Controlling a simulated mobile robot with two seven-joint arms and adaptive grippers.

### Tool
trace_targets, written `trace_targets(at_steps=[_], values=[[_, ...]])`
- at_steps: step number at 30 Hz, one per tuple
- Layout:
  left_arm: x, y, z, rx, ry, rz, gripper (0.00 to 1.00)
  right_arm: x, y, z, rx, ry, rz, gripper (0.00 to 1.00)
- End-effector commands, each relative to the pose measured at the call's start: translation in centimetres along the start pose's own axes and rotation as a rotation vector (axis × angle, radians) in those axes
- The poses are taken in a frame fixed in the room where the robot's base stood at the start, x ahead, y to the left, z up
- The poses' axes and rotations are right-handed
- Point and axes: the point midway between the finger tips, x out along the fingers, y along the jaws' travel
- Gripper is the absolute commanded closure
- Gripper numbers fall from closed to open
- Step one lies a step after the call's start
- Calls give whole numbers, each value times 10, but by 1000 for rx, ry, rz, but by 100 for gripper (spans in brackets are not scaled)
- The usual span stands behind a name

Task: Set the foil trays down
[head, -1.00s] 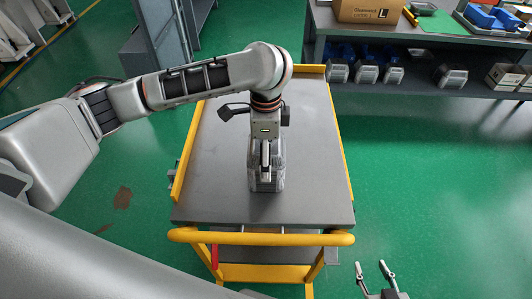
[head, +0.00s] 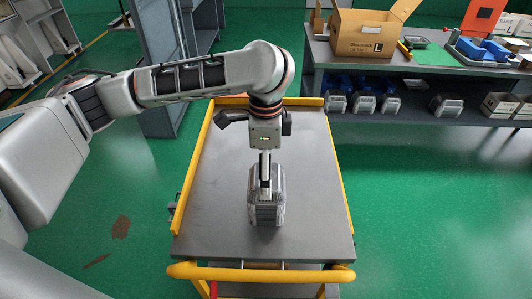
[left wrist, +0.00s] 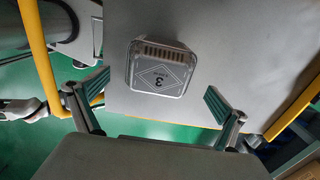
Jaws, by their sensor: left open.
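A foil tray (head: 265,212) stands on the grey top of the cart, towards its near end. In the left wrist view its lid (left wrist: 160,68) faces up with a diamond label and a 3. I cannot tell whether it is one tray or several stacked. My left gripper (head: 265,185) points straight down over the tray. In the left wrist view its two fingers (left wrist: 155,88) are wide apart, with a clear gap between each pad and the tray. My right gripper is not clearly seen.
The cart top (head: 225,170) is bare around the tray. Yellow rails (head: 338,170) edge its sides and a yellow handle (head: 260,272) crosses its near end. A workbench (head: 440,68) with a cardboard box (head: 362,38) and several foil trays (head: 362,104) on its shelf stands behind right.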

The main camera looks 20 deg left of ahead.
Motion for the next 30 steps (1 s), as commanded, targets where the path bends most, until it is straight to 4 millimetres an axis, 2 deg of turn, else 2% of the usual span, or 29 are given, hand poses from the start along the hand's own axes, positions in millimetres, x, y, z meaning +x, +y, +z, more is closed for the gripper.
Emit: trace_targets(at_steps=[3,10,30], values=[[-20,-1,0,-1,0,-3,0,0,1,2,5,-4,4,60],[-40,0,0,-1,0,0,0,0,1,0,10,-1,6,60],[-44,0,0,0,0,1,0,0,1,-2,1,4,2,60]])
